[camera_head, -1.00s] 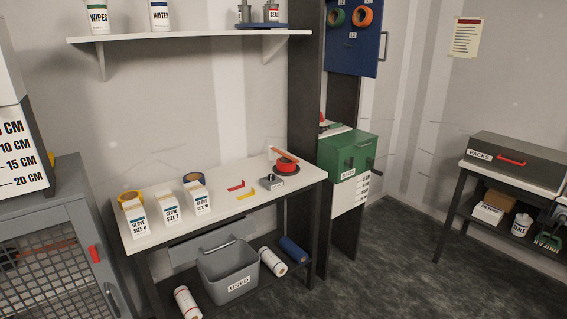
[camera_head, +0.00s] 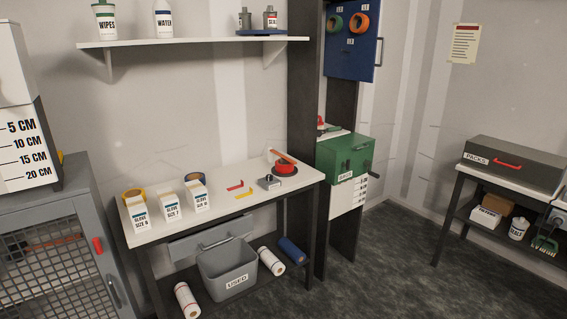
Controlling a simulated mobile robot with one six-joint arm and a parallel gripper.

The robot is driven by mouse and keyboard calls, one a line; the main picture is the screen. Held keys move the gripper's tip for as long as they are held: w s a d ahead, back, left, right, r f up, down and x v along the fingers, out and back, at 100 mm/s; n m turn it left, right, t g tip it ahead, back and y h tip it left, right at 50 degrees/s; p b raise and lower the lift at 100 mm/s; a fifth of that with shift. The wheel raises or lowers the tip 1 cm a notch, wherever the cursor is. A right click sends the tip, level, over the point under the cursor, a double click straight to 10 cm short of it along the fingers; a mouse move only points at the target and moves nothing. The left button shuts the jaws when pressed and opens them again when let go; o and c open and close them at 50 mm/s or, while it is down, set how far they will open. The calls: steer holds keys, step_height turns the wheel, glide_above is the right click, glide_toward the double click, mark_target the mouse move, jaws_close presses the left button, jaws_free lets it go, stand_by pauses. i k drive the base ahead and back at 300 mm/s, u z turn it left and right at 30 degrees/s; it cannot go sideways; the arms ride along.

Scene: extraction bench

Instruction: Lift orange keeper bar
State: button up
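An orange bar (camera_head: 284,157) lies slanted across the top of a red round piece (camera_head: 284,167) at the back right of the white bench top (camera_head: 238,206). The red piece sits on a dark base. A small grey block with a dark knob (camera_head: 268,183) stands just in front. A red piece (camera_head: 236,185) and a yellow piece (camera_head: 244,193), both small and bent, lie to the left. My gripper is not in view.
Glove boxes (camera_head: 168,201) and tape rolls stand on the bench's left half. A green box with a crank (camera_head: 345,157) is fixed close to its right end. A mesh cabinet (camera_head: 75,200) stands at left. The floor (camera_head: 400,270) at right is clear.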

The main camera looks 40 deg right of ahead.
mark_target(289, 161)
steer(key=z, duration=0.1)
steer(key=i, duration=0.95)
steer(key=u, duration=0.05)
